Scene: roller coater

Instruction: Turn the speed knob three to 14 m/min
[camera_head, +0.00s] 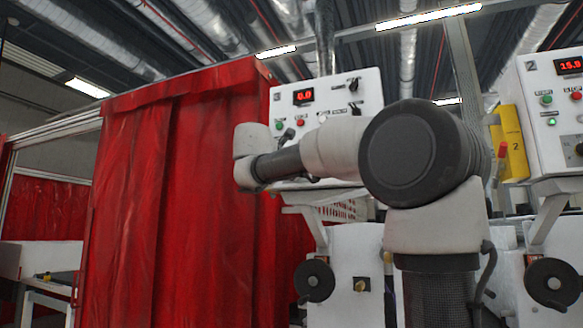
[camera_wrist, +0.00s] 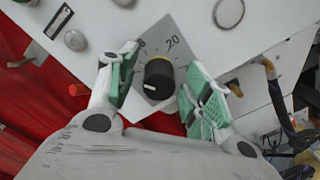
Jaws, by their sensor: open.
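A black knob (camera_wrist: 158,80) with a white pointer mark sits on a grey diamond-shaped scale plate (camera_wrist: 172,46) in the wrist view. Its pointer faces the lower left in the picture. A "20" shows on the plate; the other numbers are partly hidden. My gripper (camera_wrist: 163,64) is open, one green-padded finger on each side of the knob, with visible gaps. Whether the fingertips reach down around the knob is hard to tell. In the head view, my arm covers the lower part of the control panel (camera_head: 352,87), whose red display (camera_head: 303,97) reads 0.0.
A red curtain (camera_head: 170,190) hangs at the left. Dark handwheels (camera_head: 314,281) are below. Round buttons (camera_wrist: 228,13) surround the knob.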

